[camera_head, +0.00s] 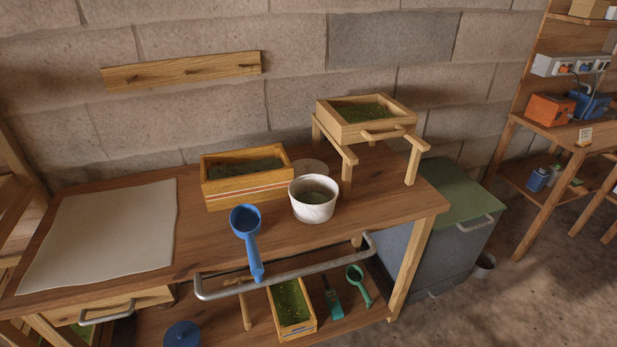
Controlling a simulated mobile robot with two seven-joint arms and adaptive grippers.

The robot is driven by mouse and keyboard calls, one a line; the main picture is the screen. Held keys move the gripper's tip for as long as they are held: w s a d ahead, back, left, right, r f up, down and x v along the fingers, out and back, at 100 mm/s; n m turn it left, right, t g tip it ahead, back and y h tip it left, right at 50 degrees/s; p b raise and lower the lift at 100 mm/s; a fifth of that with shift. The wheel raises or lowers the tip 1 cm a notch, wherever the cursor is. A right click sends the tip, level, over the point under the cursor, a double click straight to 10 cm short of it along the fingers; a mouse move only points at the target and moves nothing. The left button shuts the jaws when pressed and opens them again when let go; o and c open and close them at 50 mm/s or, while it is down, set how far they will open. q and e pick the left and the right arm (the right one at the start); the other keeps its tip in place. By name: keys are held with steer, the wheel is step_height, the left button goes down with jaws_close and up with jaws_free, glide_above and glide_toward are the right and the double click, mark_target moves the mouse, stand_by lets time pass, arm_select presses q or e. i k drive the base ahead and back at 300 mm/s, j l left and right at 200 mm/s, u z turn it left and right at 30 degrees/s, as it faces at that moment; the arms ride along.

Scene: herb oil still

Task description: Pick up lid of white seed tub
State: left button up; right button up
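The white tub (313,211) stands upright on the wooden workbench, right of the middle. Its top is open and greenish-brown contents show inside. A flat, round, greyish-brown disc (311,168) lies on the bench just behind the tub, partly hidden by it. I cannot tell whether this disc is the tub's lid. A blue round piece (183,335) with a small raised middle is low at the bottom edge. Neither of my grippers is in view.
A blue scoop (246,228) lies left of the tub, handle over the front edge near a metal rail (290,279). A wooden box (231,190) stands behind it. A small stand (347,173) bears a sieve box (337,127). A pale sheet (105,232) covers the bench's left.

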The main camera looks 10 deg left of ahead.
mark_target(306, 166)
steer(key=i+l+u, duration=0.25)
steer(key=l, duration=0.4)
steer(key=i+l+u, duration=0.25)
steer(key=i+l, duration=0.15)
steer(key=l, duration=0.35)
steer(key=i+l+u, duration=0.15)
steer(key=l, duration=0.2)
